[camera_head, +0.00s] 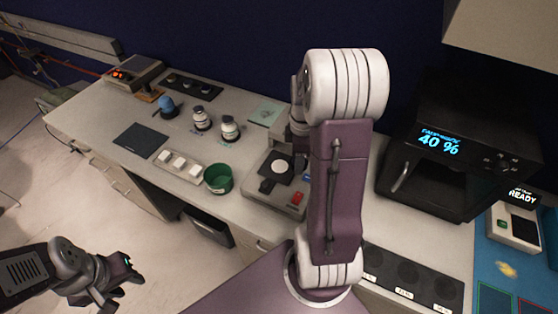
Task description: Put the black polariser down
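I cannot pick out the black polariser with certainty. A small instrument (258,197) at the middle of the bench has a dark stage with a pale round disc (280,167) and a red switch. Dark parts beside the disc are partly covered by my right arm, so I cannot tell whether one is the polariser. My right arm rises in front of the bench and bends away over the instrument. Its fingers and anything in them are hidden behind the arm. My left gripper (112,284) hangs at the lower left, off the bench, with nothing visible in it.
A flat dark square (141,139) lies on the left of the bench. Near it are a white block tray (180,167), a green cup (218,178), two jars (201,118) (229,128) and a blue-topped item (167,106). A black oven-like machine (455,150) stands right.

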